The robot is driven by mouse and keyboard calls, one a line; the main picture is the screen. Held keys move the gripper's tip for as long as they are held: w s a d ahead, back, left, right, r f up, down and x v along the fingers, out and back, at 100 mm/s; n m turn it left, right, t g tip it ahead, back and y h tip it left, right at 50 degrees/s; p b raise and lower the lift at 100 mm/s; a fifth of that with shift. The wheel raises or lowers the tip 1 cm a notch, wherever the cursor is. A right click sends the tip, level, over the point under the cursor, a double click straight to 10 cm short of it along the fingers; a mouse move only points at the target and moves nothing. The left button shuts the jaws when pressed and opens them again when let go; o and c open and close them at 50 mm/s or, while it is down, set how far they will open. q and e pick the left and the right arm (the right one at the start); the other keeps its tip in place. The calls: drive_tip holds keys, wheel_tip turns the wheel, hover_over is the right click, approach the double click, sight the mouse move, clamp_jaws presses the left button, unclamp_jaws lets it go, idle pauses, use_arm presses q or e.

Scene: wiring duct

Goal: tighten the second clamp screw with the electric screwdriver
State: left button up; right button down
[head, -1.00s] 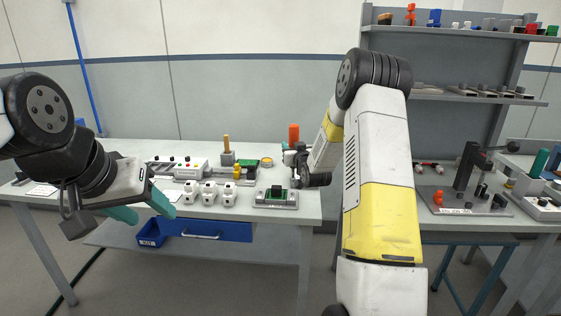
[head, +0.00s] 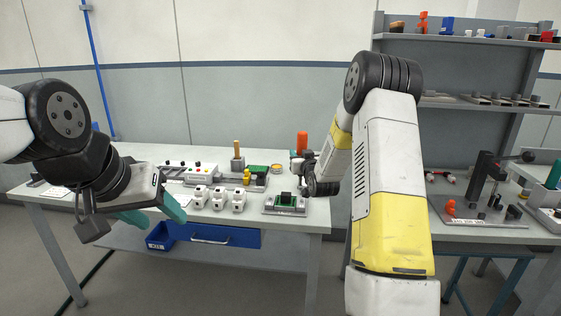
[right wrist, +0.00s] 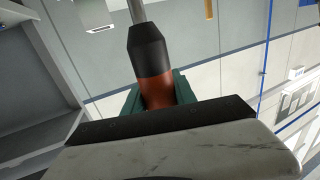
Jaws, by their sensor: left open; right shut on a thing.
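My right gripper (right wrist: 158,98) is shut on the electric screwdriver (right wrist: 150,65), which has an orange and black body and a grey shaft, in the right wrist view. In the head view the orange end of the screwdriver (head: 302,140) shows above the table, and my right arm hides most of that gripper. A grey fixture with a green terminal block (head: 286,200) sits on the table just below and left of that hand. The clamp screws are too small to make out. My left gripper (head: 155,214) is open and empty in front of the table's left part.
Several white sockets (head: 219,198) stand left of the fixture. Behind them are a white button box (head: 201,172) and a tray with a yellow piece (head: 247,178). A blue bin (head: 159,237) and blue drawer (head: 212,236) are below. A second bench (head: 478,228) holds a press at right.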

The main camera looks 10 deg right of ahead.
drive_tip(key=shift+w+d+r, duration=0.1)
drive_tip(key=shift+w+d, duration=0.5)
drive_tip(key=shift+w, duration=0.1)
drive_tip(key=shift+f, duration=3.3)
wheel_tip(320, 180, up, 6)
idle(0.6)
